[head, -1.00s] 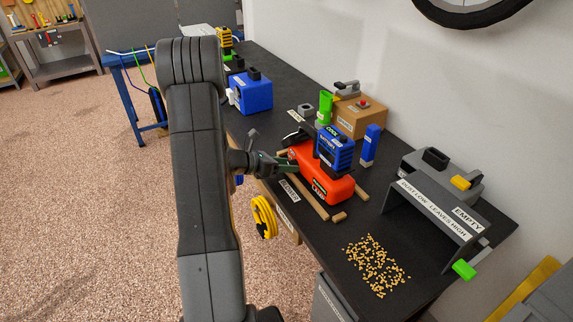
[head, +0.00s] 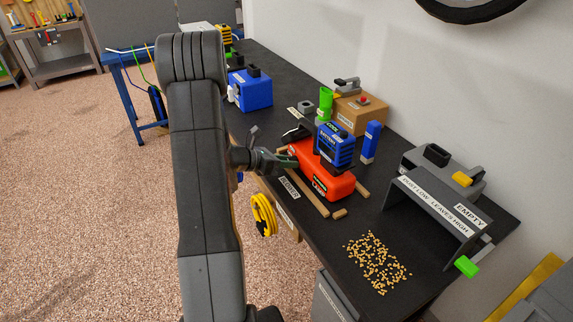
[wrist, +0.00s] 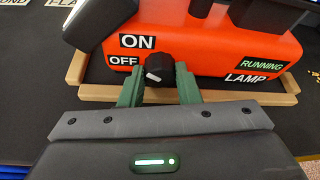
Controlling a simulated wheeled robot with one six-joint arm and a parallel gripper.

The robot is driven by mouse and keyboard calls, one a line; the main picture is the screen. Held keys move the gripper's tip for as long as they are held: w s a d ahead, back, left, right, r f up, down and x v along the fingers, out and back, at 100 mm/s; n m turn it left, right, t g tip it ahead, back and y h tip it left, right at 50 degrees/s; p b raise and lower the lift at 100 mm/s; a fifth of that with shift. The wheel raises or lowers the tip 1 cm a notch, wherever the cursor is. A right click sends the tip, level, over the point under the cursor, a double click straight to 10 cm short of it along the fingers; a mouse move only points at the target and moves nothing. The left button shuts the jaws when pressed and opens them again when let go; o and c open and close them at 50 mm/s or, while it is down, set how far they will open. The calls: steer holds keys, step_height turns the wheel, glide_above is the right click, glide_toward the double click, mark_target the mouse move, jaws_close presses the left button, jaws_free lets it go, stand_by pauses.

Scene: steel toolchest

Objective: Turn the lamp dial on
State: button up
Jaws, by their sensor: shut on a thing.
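The orange lamp (head: 335,186) sits on the dark workbench with a blue battery (head: 335,146) on top. In the wrist view, the lamp (wrist: 222,50) carries ON, OFF and RUNNING LAMP labels. Its black dial (wrist: 159,65) is on the front face, just right of the ON and OFF labels. A white mark shows on the dial's lower left; its exact setting is hard to tell. My gripper (wrist: 158,78) is shut on the dial, one green finger on each side. In the head view my gripper (head: 286,160) reaches the lamp from the left, and the dial is hidden.
Wooden strips (head: 306,196) frame the lamp on the bench. A cardboard box (head: 361,114) and blue upright block (head: 371,141) stand behind it. Loose pellets (head: 376,262) lie in front, beside a grey bridge-like stand (head: 432,205). A yellow coil (head: 264,214) hangs at the bench edge.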

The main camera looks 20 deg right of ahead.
steer(key=shift+s+f+m+t+b, duration=0.15)
steer(key=shift+m+t+b, duration=0.35)
steer(key=shift+b, duration=1.4)
steer(key=shift+w+f+m+t+b, duration=0.1)
steer(key=shift+f+m+t+b, duration=0.35)
steer(key=shift+b, duration=1.45)
steer(key=m+b, duration=0.1)
steer(key=b, duration=0.2)
steer(key=shift+s+r+t, duration=0.1)
steer(key=shift+r+t, duration=0.15)
steer(key=shift+r, duration=0.1)
steer(key=shift+r+m+b, duration=0.1)
steer(key=shift+m+b, duration=0.25)
steer(key=shift+b, duration=0.2)
steer(key=shift+r+b, duration=0.15)
steer(key=shift+b, duration=0.15)
steer(key=o, duration=1)
steer(key=shift+a, duration=0.1)
steer(key=v, duration=0.6)
steer(key=p+v, duration=0.1)
steer(key=v, duration=0.6)
steer(key=shift+s+a+r+p, duration=0.2)
steer(key=shift+s+p, duration=0.1)
